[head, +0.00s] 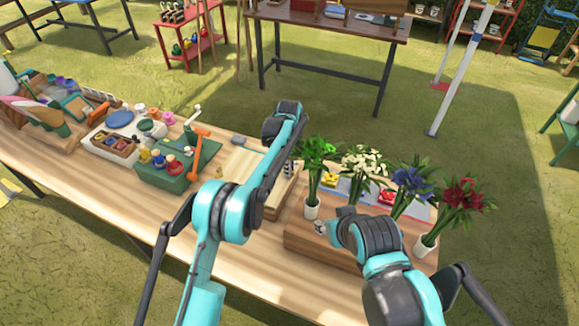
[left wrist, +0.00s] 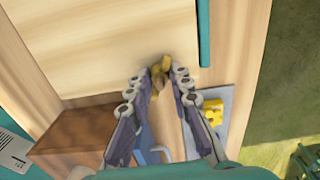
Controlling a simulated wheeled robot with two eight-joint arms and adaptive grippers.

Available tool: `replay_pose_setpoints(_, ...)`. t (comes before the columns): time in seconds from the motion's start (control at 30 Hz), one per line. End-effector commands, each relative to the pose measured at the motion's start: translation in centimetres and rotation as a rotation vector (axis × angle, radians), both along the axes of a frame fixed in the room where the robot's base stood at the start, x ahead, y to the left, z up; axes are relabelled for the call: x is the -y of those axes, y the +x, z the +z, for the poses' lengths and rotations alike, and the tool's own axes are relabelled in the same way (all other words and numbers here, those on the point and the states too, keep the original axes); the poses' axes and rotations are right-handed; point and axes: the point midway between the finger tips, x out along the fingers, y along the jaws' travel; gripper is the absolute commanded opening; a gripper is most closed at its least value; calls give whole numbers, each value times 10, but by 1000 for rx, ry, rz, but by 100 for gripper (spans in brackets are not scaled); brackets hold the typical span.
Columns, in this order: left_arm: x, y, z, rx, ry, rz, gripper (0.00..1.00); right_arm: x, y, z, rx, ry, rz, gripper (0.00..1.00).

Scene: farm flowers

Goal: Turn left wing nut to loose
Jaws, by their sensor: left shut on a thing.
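A light wooden board, the flower press (head: 243,165), lies on the table left of the flower vases. A small brass wing nut (head: 219,172) shows at its left side in the head view. My left gripper (head: 288,169) is at the board's right side. In the left wrist view the left gripper (left wrist: 161,76) has its fingertips closed on a brass wing nut (left wrist: 160,67) at the board's edge. The fingers partly cover the nut. My right gripper (head: 320,229) is mostly hidden by its own arm, above the brown wooden block with the vases.
Vases with green (head: 316,160), white, blue and red (head: 460,197) flowers stand at the right. A green box (head: 175,172) with an orange handle and paint pots stands left of the board. A yellow flower piece (left wrist: 212,110) lies on a grey tray beside the gripper.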

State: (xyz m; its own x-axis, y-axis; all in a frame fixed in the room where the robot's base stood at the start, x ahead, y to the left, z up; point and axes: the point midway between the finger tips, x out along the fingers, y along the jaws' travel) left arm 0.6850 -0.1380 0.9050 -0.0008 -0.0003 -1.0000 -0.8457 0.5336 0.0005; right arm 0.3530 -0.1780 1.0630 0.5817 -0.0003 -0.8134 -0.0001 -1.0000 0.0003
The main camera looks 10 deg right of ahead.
Motion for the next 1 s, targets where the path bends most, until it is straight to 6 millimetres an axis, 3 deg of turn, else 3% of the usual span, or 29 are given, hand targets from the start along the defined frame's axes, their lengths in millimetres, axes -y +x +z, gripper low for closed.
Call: replay_pose_setpoints(1.0,-1,1,1,5,-2,964,0,0,0,11,0,0,0,40)
